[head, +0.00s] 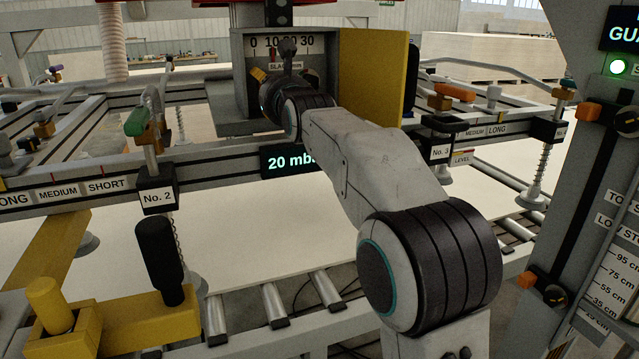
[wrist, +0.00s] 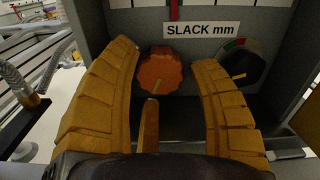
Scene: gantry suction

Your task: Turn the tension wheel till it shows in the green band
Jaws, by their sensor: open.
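An orange lobed wheel (wrist: 160,70) sits on the back of the open grey box (head: 239,75), under the label SLACK mm (wrist: 202,29). My gripper (wrist: 163,54) is open, its two ochre fingers either side of the wheel, with gaps between; it looks not gripped. In the head view my gripper (head: 270,86) reaches into the box and hides most of the wheel. The slack scale (head: 282,42) reads 0 to 30. A red pointer (wrist: 174,9) shows above the label; its reading and the green band on the scale cannot be made out.
A black knob (wrist: 236,66) with a yellow mark and a red-green arc is close beside my right finger. The yellow door (head: 374,75) stands open at the box's right. A 20 mbar display (head: 284,161) is below. A suction frame with levers surrounds the box.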

